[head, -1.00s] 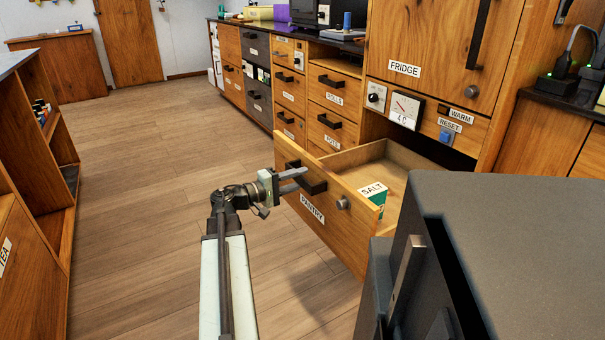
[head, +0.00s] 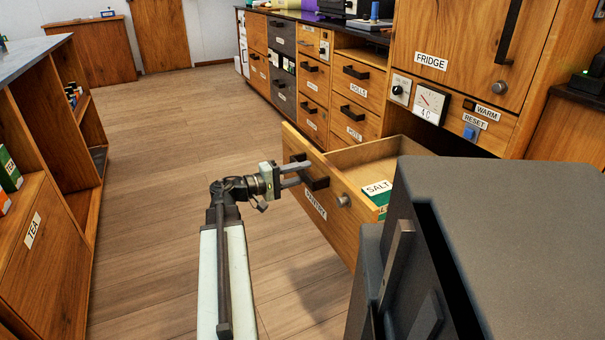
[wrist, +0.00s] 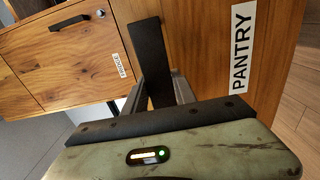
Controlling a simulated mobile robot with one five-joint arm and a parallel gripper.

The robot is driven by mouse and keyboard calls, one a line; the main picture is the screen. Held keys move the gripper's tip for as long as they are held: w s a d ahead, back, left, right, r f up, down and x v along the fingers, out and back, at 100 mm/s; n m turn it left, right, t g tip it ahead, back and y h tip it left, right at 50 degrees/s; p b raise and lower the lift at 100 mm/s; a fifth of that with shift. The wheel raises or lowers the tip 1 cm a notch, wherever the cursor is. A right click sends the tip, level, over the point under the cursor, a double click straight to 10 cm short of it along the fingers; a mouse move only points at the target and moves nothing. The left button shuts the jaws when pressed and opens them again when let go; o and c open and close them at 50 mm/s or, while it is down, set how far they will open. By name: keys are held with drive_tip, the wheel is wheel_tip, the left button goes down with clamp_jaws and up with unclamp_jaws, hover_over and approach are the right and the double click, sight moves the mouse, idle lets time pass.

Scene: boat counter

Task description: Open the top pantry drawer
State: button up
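The pantry drawer (head: 338,207) is a wooden drawer labelled PANTRY, pulled well out of the cabinet under the fridge door. A green and white SALT box (head: 377,194) lies inside it. Its front has a dark bar handle (head: 318,184) and a round grey knob. My gripper (head: 299,174) is at the handle, with its fingers on both sides of the bar. In the wrist view the dark handle (wrist: 151,55) stands between the grey fingers (wrist: 165,92), which appear closed on it. The PANTRY label (wrist: 243,45) is beside it.
A shelf unit with a TEA-labelled front (head: 32,230) stands at the left. Other closed drawers, including ROLLS (head: 356,91) and POTS, line the counter beyond. The wooden floor (head: 160,150) between is clear. My dark body fills the lower right.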

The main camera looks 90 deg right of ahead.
drive_tip(key=o, duration=0.4)
drive_tip(key=shift+d, duration=0.1)
drive_tip(key=shift+c, duration=0.2)
drive_tip(key=v, duration=0.7)
drive_tip(key=shift+w+a, duration=0.25)
drive_tip(key=shift+w, duration=0.05)
drive_tip(key=shift+r, duration=0.1)
